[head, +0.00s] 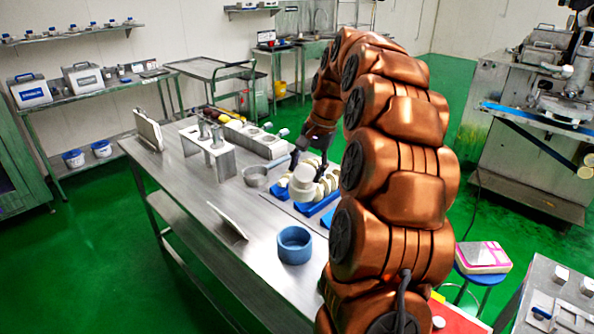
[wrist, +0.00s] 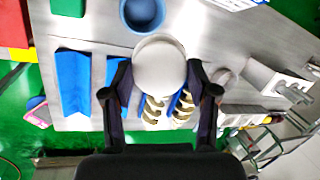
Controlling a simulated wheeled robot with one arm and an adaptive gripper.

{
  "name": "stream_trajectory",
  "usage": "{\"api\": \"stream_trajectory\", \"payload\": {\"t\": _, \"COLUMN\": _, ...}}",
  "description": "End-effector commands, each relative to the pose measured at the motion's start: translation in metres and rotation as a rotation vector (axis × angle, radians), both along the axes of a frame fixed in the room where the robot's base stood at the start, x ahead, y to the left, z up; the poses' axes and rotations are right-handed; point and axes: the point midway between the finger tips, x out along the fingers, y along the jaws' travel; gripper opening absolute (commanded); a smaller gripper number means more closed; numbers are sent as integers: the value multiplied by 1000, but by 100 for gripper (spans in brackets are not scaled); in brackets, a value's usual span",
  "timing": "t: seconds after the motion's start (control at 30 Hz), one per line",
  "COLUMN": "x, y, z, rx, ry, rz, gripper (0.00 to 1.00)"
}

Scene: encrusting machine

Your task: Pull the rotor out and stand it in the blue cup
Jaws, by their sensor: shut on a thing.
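The rotor (head: 302,183) shows a white round end in the head view. In the wrist view its pale round face (wrist: 158,66) sits between the two dark fingers. My gripper (head: 309,164) is shut on it, and it also shows in the wrist view (wrist: 158,78). The rotor's lower part is hard to make out. The blue cup (head: 294,246) stands on the steel table, nearer the camera than my gripper. In the wrist view the cup (wrist: 142,12) is at the top edge, apart from the rotor, and its inside looks empty.
Blue holders (head: 320,205) with pale spiral pieces (wrist: 183,106) lie below and beside my gripper. A metal bowl (head: 255,176) and a steel stand (head: 215,158) are to the left. A thin plate (head: 228,221) leans left of the cup.

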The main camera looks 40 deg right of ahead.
Motion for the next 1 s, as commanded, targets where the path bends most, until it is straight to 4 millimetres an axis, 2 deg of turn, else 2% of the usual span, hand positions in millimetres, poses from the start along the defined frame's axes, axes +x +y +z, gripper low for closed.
{"api": "stream_trajectory", "payload": {"t": 0.07, "x": 4, "y": 2, "z": 0, "rx": 39, "ry": 69, "rz": -52, "gripper": 8}}
{"api": "stream_trajectory", "payload": {"t": 0.4, "x": 9, "y": 18, "z": -29, "rx": 200, "ry": 292, "rz": -244, "gripper": 8}}
{"api": "stream_trajectory", "payload": {"t": 0.87, "x": 9, "y": 24, "z": -56, "rx": 241, "ry": 335, "rz": -286, "gripper": 8}}
{"api": "stream_trajectory", "payload": {"t": 1.0, "x": 8, "y": 24, "z": -69, "rx": 242, "ry": 337, "rz": -285, "gripper": 8}}
